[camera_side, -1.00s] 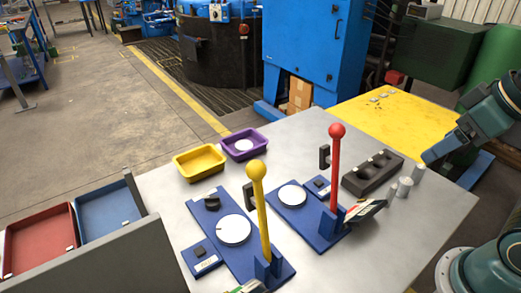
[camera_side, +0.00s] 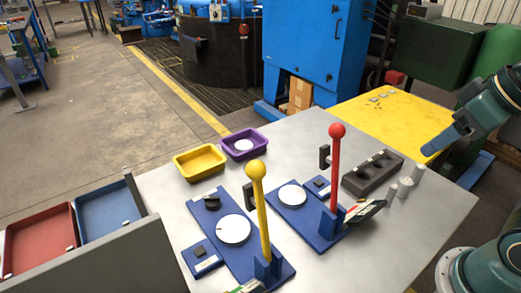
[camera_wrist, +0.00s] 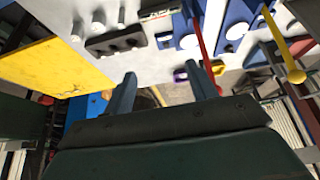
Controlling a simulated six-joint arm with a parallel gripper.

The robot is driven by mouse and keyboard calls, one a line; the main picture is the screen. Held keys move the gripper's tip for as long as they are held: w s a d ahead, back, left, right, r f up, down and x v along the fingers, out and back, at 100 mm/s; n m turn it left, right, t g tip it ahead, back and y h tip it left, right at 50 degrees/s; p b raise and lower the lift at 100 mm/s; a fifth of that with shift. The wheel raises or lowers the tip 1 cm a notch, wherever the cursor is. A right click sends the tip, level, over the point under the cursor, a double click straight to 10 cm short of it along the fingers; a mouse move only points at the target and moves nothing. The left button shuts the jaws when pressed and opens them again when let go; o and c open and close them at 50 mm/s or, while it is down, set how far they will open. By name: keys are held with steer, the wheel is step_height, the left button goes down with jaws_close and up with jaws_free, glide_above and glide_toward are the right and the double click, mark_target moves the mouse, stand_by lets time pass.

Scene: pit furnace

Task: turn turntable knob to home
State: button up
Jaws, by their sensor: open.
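Two blue base plates stand on the grey table. The nearer plate (camera_side: 238,256) carries a white round disc (camera_side: 234,230) with a small dark mark, a black knob (camera_side: 211,195) and an upright yellow-balled lever (camera_side: 260,205). The farther plate (camera_side: 297,216) carries a smaller white disc (camera_side: 292,195), a small dark block (camera_side: 320,183) and a red-balled lever (camera_side: 336,165). I cannot tell which part is the turntable knob. My gripper (camera_wrist: 162,88) is open and empty. In the side view it (camera_side: 432,148) is at the right, above the table's far right side, away from both plates.
A dark block with round hollows (camera_side: 372,174) and grey cylinders (camera_side: 404,187) stand between the plates and my gripper. Yellow (camera_side: 199,163) and purple (camera_side: 243,145) trays sit at the back. Both levers rise tall beside the discs. Red and blue bins lie at the left.

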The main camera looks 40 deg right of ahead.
steer(key=w+a+r+g, duration=0.1)
steer(key=w+a+r, duration=0.1)
steer(key=w, duration=0.4)
steer(key=w+a+r+g, duration=0.1)
steer(key=w+a+r, duration=0.15)
steer(key=w, duration=0.35)
steer(key=m+g, duration=0.3)
steer(key=g, duration=0.1)
glide_above(212, 198)
step_height(212, 198, down, 17)
steer(key=shift+r, duration=0.15)
step_height(212, 198, down, 14)
steer(key=shift+r, duration=0.1)
steer(key=shift+c, duration=0.3)
steer(key=c, duration=0.9)
